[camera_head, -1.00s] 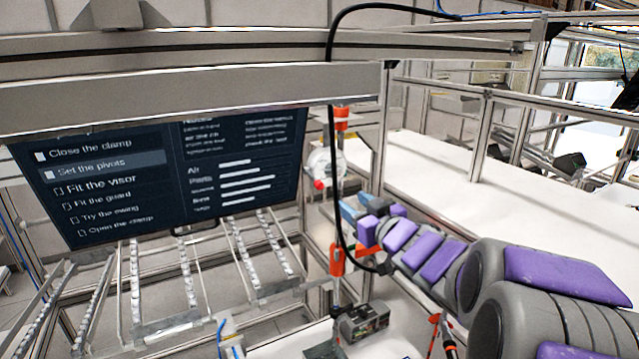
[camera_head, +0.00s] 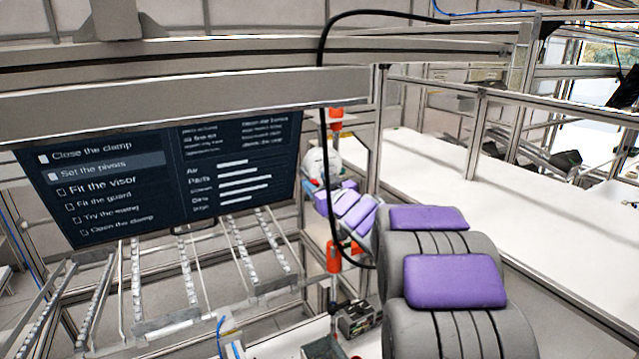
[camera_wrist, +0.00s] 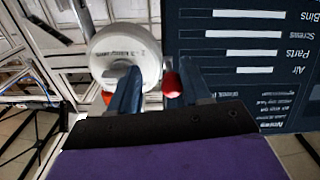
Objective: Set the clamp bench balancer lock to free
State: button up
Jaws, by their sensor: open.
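The balancer (camera_head: 322,160) is a white round housing hanging below the overhead rail, partly hidden by my arm in the head view. In the wrist view the balancer (camera_wrist: 120,45) fills the upper middle, with dark lettering on it. A red knob (camera_wrist: 171,84) shows beside the housing, between my gripper's two blue fingers. My gripper (camera_wrist: 158,85) is open, its fingers close to the balancer. I cannot tell whether a finger touches the knob. In the head view my gripper (camera_head: 318,188) is just below the housing, its fingertips small and partly hidden.
A dark screen (camera_head: 160,175) hangs left of the balancer. A black hose (camera_head: 322,120) loops down past my arm. An orange part (camera_head: 334,256) and a grey device (camera_head: 358,318) are below. A white table (camera_head: 450,190) extends right.

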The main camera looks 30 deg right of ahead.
jog(key=shift+a+r, duration=0.3)
jog(key=shift+a, duration=0.25)
jog(key=shift+d, duration=0.25)
jog(key=c, duration=0.4)
jog(key=shift+a, duration=0.2)
jog(key=c, duration=0.5)
jog(key=shift+w+a+f, duration=0.15)
jog(key=shift+w+a, duration=0.05)
jog(key=shift+a, duration=0.15)
jog(key=shift+d, duration=0.15)
